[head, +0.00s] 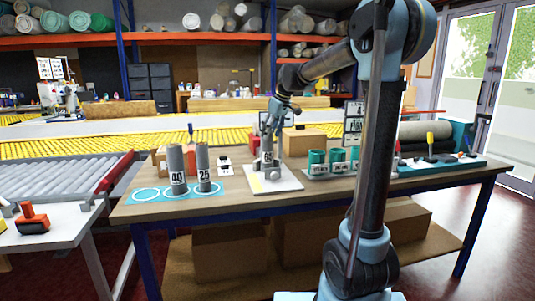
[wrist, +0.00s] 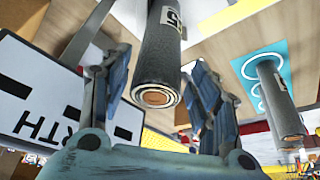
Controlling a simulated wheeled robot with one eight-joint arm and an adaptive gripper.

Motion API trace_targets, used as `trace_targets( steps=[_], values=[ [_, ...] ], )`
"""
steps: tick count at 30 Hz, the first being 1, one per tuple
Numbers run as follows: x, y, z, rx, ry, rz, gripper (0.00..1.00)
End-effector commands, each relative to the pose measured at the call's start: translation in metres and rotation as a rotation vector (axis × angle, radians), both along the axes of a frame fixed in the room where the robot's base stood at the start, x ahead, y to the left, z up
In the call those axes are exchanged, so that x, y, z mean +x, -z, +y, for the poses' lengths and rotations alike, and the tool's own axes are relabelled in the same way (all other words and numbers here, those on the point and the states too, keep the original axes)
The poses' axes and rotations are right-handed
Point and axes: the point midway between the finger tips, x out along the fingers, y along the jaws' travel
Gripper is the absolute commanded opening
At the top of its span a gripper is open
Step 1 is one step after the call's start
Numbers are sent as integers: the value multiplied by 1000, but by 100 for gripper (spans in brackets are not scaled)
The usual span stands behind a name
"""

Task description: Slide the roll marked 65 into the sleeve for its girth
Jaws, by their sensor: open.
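The grey roll (head: 268,158), whose label seems to read 65, stands upright on a white board (head: 288,185) on the table. My gripper (head: 270,135) is over its upper part. In the wrist view the roll (wrist: 160,65) shows between my two spread fingers (wrist: 160,95), its label partly cut off. The fingers look apart from it. Several teal sleeves (head: 317,161) stand in a labelled row to the right; their labels are too small to read surely.
Rolls marked 40 (head: 176,164) and 25 (head: 203,165) stand on a blue ringed mat (head: 146,195) at left; one ring is empty. A white panel lettered RTH (wrist: 45,105) is at left in the wrist view. A teal tool tray (head: 425,166) lies at far right.

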Motion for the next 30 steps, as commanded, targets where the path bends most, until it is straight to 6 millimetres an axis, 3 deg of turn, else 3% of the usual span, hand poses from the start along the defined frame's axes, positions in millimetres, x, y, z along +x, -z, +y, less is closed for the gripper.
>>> trace_targets(
  steps=[12, 22, 27, 30],
  values=[
    [13, 42, 14, 0, -1, 0, 56],
    [14, 48, 16, 0, 0, 0, 56],
    [15, 47, 16, 0, 0, 0, 20],
    [15, 47, 16, -1, 0, -1, 16]
  ],
)
